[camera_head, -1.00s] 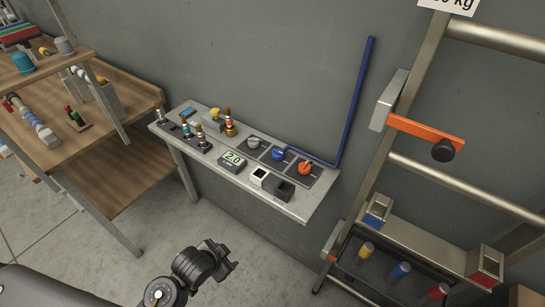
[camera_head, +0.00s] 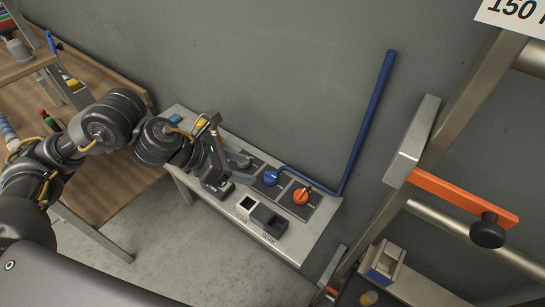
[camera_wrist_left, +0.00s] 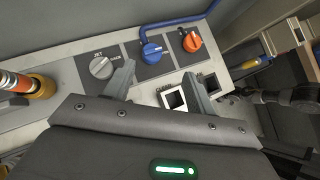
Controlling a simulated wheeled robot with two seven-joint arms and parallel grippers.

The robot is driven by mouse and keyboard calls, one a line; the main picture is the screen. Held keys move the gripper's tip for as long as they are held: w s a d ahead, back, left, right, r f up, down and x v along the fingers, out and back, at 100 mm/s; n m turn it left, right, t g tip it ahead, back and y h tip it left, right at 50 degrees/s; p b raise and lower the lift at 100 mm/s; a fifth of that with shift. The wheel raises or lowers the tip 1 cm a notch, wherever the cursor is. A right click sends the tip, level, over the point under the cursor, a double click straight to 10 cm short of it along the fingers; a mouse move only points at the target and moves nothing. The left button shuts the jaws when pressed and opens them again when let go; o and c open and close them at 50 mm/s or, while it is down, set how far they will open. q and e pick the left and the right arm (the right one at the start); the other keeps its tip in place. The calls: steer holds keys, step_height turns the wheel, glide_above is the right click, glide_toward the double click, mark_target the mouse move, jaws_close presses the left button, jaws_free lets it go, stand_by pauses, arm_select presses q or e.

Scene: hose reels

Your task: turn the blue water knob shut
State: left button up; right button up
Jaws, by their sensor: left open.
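The blue water knob (camera_head: 271,178) sits on a dark panel on the narrow wall shelf, at the end of a blue pipe. It also shows in the left wrist view (camera_wrist_left: 152,51), just ahead of my fingertips. My left gripper (camera_head: 233,171) is over the shelf, to the left of the blue knob and apart from it. In the left wrist view its two fingers (camera_wrist_left: 160,87) are spread with nothing between them. The blue knob lies beyond the gap. My right gripper does not show clearly in either view.
An orange knob (camera_head: 301,196) is close to the right of the blue one. A grey knob (camera_wrist_left: 101,67) is to its left, near one finger. Black and white sockets (camera_head: 268,218) are in front. The blue pipe (camera_head: 368,120) rises along the wall; a metal rack (camera_head: 412,140) stands right.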

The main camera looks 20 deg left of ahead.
mark_target(269, 175)
arm_select(q)
steer(key=shift+m+y, duration=0.3)
steer(key=shift+m, duration=0.1)
steer(key=x, duration=0.8)
steer(key=shift+w+a+f+p, duration=0.2)
steer(key=shift+w+f+p, duration=0.15)
steer(key=shift+f, duration=0.1)
steer(key=shift+w+d+f, duration=0.2)
steer(key=shift+d+f, duration=0.15)
steer(key=shift+f, duration=0.1)
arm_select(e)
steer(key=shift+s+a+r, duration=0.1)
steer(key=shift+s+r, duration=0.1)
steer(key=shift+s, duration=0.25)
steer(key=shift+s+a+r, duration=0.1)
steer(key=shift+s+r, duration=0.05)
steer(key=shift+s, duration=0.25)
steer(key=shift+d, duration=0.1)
arm_select(q)
steer(key=c, duration=1)
